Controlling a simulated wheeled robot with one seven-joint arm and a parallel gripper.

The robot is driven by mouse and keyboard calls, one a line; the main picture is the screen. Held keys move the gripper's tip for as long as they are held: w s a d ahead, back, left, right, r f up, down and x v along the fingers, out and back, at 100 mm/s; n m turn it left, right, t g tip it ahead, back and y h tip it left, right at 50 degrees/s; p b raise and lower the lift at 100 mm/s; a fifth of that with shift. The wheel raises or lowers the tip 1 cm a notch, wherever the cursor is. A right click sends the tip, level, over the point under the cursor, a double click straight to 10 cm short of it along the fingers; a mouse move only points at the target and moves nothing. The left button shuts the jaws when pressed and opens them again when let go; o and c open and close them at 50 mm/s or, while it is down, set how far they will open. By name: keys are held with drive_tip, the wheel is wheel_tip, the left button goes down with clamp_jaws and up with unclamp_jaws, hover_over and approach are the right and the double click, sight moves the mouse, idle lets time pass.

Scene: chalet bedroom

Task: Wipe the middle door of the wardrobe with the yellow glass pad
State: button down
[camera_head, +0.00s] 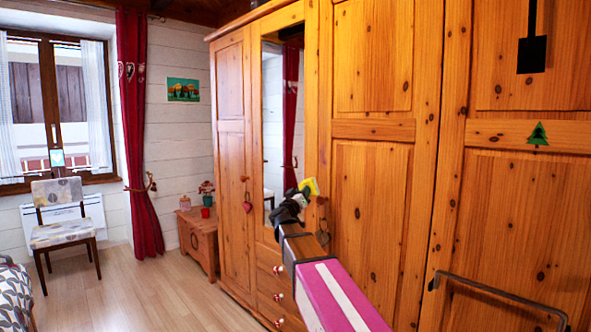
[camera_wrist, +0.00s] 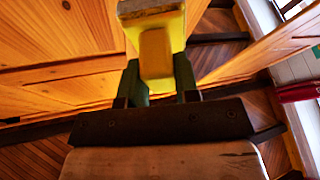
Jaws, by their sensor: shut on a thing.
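The yellow glass pad (camera_head: 311,186) is held at the end of my arm. My gripper (camera_head: 302,191) is shut on it. In the wrist view the yellow pad (camera_wrist: 156,52) stands up between the two green fingers of my gripper (camera_wrist: 160,82), with a paler layer at its top. The wooden wardrobe (camera_head: 233,150) stands behind and beside my arm. Its middle door (camera_head: 271,110) carries a tall mirror and is partly hidden at its lower right by my gripper. The pad appears in front of that door's right edge; I cannot tell whether it touches.
Drawers with knobs (camera_head: 268,284) lie below the middle door. A wooden chest (camera_head: 197,240) with small pots stands past the wardrobe. A chair (camera_head: 62,228) stands by the window, and a patterned bed (camera_head: 14,295) is at lower left. The floor (camera_head: 150,290) between is clear.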

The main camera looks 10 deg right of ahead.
wheel_tip(320, 180, up, 10)
drive_tip(key=w+a+f+m+g+h, duration=0.1)
drive_tip(key=w+a+m+g+h, duration=0.1)
drive_tip(key=w+g+h, duration=0.1)
drive_tip(key=shift+t, duration=0.3)
drive_tip(key=shift+w+d+r, duration=0.1)
drive_tip(key=shift+w+d, duration=0.75)
drive_tip(key=shift+d, duration=0.25)
drive_tip(key=shift+w+d+r, duration=0.1)
drive_tip(key=shift+w+d, duration=0.7)
drive_tip(key=shift+d, duration=0.25)
drive_tip(key=shift+w+d, duration=0.55)
drive_tip(key=shift+d, duration=0.25)
drive_tip(key=shift+s, duration=0.1)
